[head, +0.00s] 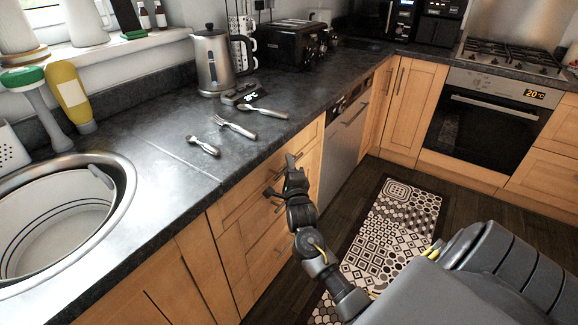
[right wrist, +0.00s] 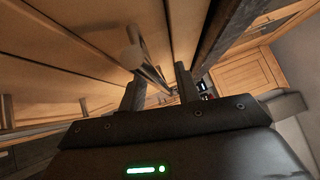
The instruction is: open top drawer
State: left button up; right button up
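The top drawer (head: 241,200) is a light wooden front under the dark worktop and looks closed. Its metal bar handle (right wrist: 150,69) shows in the right wrist view, running away between my two fingers. My right gripper (head: 279,175) is at the handle in the head view, with its fingers spread apart. In the right wrist view the gripper (right wrist: 160,90) is open, with a gap around the bar. Contact with the handle cannot be told. The gripper hides part of the handle in the head view. My left gripper is not in view.
More drawers lie below, with a dishwasher (head: 343,145) to the right. The worktop (head: 165,130) above holds cutlery (head: 233,127), a kettle (head: 212,62) and a toaster (head: 290,43). A round sink (head: 125,190) is at left. Patterned matting (head: 390,235) covers clear floor.

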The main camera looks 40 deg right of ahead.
jog(key=shift+w, duration=0.1)
grip_shut()
dwell(0.4)
